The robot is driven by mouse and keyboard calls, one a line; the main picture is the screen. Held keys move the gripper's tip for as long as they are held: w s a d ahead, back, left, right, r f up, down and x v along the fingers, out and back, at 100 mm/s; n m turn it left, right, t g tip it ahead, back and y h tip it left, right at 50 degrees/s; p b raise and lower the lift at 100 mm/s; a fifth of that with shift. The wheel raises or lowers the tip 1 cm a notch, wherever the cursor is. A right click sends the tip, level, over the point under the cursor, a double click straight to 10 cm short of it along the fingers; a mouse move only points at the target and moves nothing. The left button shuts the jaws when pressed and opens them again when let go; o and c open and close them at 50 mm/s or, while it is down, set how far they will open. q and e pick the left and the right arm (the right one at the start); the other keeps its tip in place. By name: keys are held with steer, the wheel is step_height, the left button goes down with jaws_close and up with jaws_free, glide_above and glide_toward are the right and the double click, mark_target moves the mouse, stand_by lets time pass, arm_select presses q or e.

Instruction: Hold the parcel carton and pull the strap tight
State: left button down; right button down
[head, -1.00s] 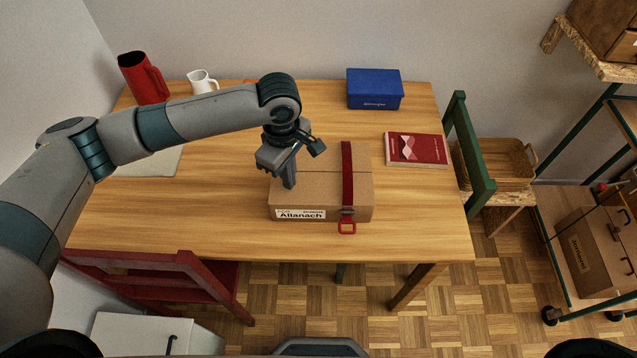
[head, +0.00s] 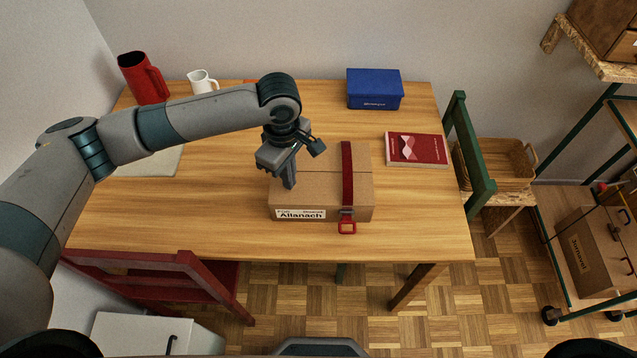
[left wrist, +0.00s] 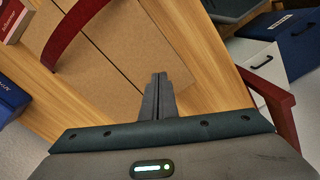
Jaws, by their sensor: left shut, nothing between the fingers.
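The parcel carton (head: 325,190) is a brown box with a white label, lying near the front edge of the table. A dark red strap (head: 347,172) runs over its right part, with a red pull ring (head: 347,227) hanging at the front face. My left gripper (head: 289,185) is shut and empty, its fingers pointing down at the left part of the carton top. In the left wrist view the shut fingers (left wrist: 158,88) stand over the carton top (left wrist: 115,60), with the strap (left wrist: 75,32) beyond. I cannot tell whether the fingertips touch the carton. My right gripper is not in view.
On the table (head: 220,225) stand a red jug (head: 143,78), a white mug (head: 202,82), a blue box (head: 375,88) and a red book (head: 417,150). A red chair (head: 170,280) is at the front left, a green chair (head: 468,155) at the right.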

arm_select(q)
steer(key=shift+f, duration=0.7)
stand_by(0.6)
steer(key=shift+s+f, duration=0.25)
stand_by(2.2)
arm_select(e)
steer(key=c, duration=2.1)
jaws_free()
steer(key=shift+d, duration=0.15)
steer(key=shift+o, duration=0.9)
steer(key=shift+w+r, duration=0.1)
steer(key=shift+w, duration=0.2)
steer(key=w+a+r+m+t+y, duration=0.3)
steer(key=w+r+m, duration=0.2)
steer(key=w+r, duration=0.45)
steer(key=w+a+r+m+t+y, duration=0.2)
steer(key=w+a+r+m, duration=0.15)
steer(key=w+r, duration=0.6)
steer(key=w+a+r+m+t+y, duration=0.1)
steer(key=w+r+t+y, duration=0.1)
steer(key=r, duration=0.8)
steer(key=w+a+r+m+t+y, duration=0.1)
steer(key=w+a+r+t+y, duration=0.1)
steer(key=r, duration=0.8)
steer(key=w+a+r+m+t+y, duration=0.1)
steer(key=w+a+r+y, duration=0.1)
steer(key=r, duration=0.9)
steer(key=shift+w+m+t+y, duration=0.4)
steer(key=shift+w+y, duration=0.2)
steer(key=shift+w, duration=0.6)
